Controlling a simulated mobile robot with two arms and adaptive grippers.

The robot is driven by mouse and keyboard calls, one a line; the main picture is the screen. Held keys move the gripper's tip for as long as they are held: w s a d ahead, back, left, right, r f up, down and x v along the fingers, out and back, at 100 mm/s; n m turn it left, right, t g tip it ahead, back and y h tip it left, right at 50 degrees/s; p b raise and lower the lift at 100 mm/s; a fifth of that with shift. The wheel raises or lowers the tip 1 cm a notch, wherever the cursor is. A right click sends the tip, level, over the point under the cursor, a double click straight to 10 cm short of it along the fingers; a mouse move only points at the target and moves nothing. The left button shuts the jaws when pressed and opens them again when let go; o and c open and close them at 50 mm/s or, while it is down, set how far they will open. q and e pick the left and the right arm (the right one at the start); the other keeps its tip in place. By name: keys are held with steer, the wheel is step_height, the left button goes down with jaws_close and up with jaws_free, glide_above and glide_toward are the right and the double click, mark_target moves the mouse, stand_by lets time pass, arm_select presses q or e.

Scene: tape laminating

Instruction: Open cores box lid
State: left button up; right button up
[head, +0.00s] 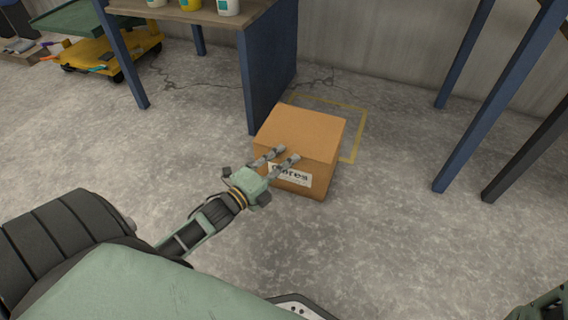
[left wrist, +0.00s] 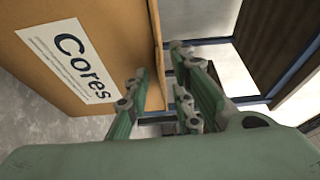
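The brown cardboard cores box (head: 325,165) stands on the floor with a white "Cores" label on its front. Its lid (head: 303,127) looks closed and flat. My left gripper (head: 290,154) is at the upper front edge of the box, its fingers apart. In the left wrist view, the box (left wrist: 110,25) fills the upper left and its label reads "Cores". The left gripper's fingers (left wrist: 160,88) are spread there, with the lid's edge (left wrist: 157,50) appearing between them. Contact cannot be told.
A workbench with a blue side panel (head: 268,65) stands just behind and left of the box. Yellow tape (head: 360,130) marks the floor around the box. Blue table legs (head: 490,110) stand to the right. A yellow cart (head: 105,52) is at far left. Floor between the box and right legs is clear.

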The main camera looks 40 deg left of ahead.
arm_select(q)
steer(key=shift+w, duration=0.1)
jaws_close()
stand_by(0.6)
